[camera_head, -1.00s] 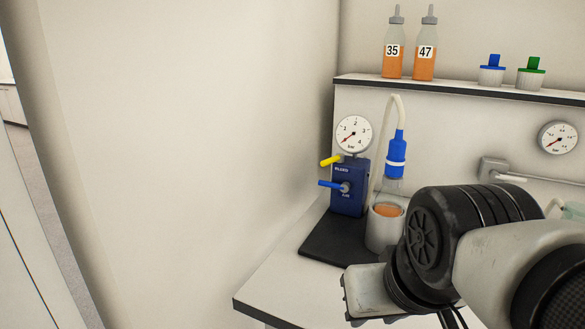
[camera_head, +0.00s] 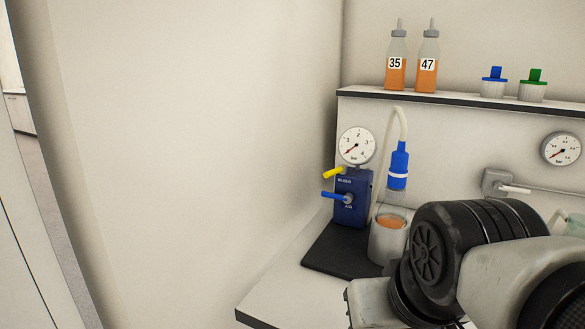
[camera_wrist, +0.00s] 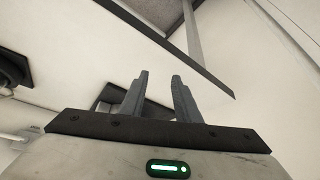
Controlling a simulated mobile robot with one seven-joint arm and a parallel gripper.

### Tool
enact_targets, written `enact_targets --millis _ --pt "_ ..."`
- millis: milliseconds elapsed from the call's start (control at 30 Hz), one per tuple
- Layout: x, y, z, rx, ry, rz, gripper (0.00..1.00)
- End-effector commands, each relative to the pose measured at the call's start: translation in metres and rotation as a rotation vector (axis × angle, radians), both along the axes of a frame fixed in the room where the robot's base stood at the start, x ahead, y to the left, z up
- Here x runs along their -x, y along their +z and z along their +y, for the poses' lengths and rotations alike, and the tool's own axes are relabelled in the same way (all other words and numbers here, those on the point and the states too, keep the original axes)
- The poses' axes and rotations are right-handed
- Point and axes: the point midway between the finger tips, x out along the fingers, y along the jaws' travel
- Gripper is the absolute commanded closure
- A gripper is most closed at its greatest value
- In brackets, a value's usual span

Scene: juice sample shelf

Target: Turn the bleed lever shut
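A dark blue valve block (camera_head: 352,208) stands on a black mat (camera_head: 338,256) in the head view, with a round gauge (camera_head: 356,146) on top. A yellow lever (camera_head: 333,173) sticks out leftward near its top and a blue lever (camera_head: 334,196) leftward from its front. The small labels are too blurred to tell surely which is the bleed lever. My gripper (camera_wrist: 160,76) shows in the wrist view with its two fingers apart and nothing between them. It is not touching the block. In the head view my arm hides the gripper.
A cup of orange juice (camera_head: 387,246) stands right of the block, under a blue filler (camera_head: 398,168) on a pale hose. A shelf (camera_head: 440,97) above holds bottles 35 (camera_head: 395,72) and 47 (camera_head: 428,74) and two capped pieces. A wall closes the left side.

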Motion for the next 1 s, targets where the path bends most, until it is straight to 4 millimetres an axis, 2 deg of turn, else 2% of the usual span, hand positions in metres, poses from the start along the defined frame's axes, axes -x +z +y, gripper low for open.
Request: enact_targets --millis 133,200,267,367,500,700,900,1000 --pt "0.000 0.000 0.000 0.000 0.000 0.000 0.71" --pt "-0.002 0.006 0.000 -0.005 -0.004 0.003 0.71" --pt "-0.008 0.020 0.001 -0.018 -0.017 0.013 0.71" --pt "-0.028 0.062 0.001 -0.063 -0.064 0.047 0.71" --pt "-0.077 0.139 0.000 -0.146 -0.182 0.128 0.71" --pt "-0.158 0.222 -0.003 -0.235 -0.381 0.247 0.71" --pt "-0.239 0.277 -0.003 -0.264 -0.581 0.351 0.71" --pt "-0.275 0.294 0.000 -0.259 -0.675 0.394 0.71"
